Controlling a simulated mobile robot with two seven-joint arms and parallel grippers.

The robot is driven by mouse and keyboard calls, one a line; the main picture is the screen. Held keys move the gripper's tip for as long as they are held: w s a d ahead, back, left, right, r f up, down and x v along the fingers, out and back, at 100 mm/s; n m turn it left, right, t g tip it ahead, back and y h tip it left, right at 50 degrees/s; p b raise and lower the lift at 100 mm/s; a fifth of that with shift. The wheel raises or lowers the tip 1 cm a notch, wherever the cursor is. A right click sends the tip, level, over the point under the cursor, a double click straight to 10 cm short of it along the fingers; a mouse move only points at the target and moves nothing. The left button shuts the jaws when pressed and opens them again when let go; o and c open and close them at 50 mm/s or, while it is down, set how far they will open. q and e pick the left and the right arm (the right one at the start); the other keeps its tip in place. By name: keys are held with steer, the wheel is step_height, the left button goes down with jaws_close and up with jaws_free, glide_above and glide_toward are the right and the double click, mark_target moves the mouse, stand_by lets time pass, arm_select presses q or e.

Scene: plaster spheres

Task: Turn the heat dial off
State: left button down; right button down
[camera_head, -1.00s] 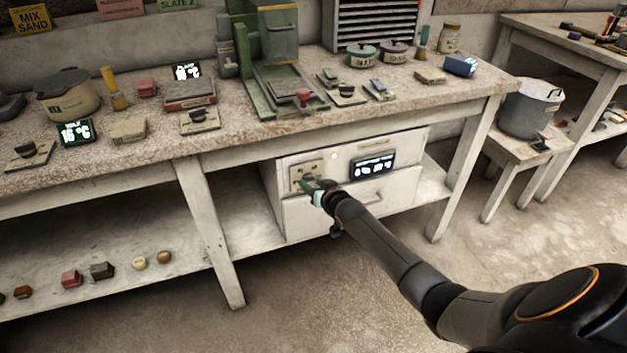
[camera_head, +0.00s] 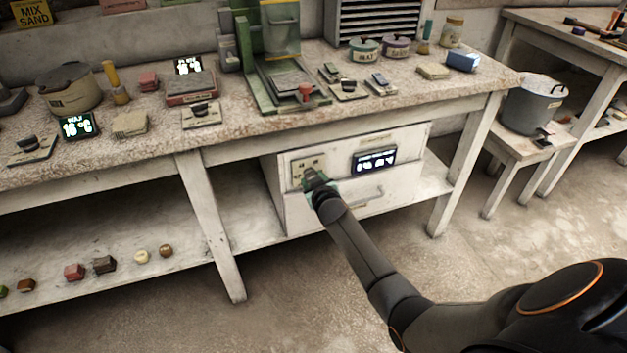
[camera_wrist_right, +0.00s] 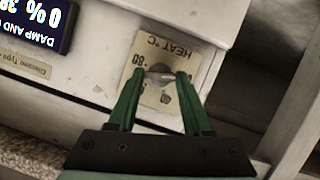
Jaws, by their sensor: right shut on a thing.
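The heat dial (camera_wrist_right: 160,76) sits on a beige plate (camera_wrist_right: 151,99) marked "HEAT °C" with numbers around it, seen upside down in the right wrist view. In the head view the plate (camera_head: 298,166) is on the upper left front of the white cabinet (camera_head: 338,151) under the bench. My right gripper (camera_wrist_right: 158,77) has its green fingers at both sides of the dial and is shut on it. In the head view my right gripper (camera_head: 313,176) covers the dial. My left gripper is not in view.
A lit display (camera_head: 374,160) is on the cabinet front, right of the plate. A drawer handle (camera_head: 366,195) is below it. The bench leg (camera_head: 212,230) stands left of the cabinet. The floor in front is clear.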

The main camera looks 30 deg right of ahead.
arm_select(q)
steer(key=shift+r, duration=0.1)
arm_select(e)
steer(key=shift+c, duration=1.6)
jaws_free()
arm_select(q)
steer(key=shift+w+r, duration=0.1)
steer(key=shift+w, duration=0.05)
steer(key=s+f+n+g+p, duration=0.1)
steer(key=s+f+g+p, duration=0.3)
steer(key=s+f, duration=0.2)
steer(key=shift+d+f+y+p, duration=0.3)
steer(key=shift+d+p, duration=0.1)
arm_select(e)
steer(key=v, duration=1.2)
steer(key=shift+s, duration=0.25)
steer(key=shift+a, duration=0.1)
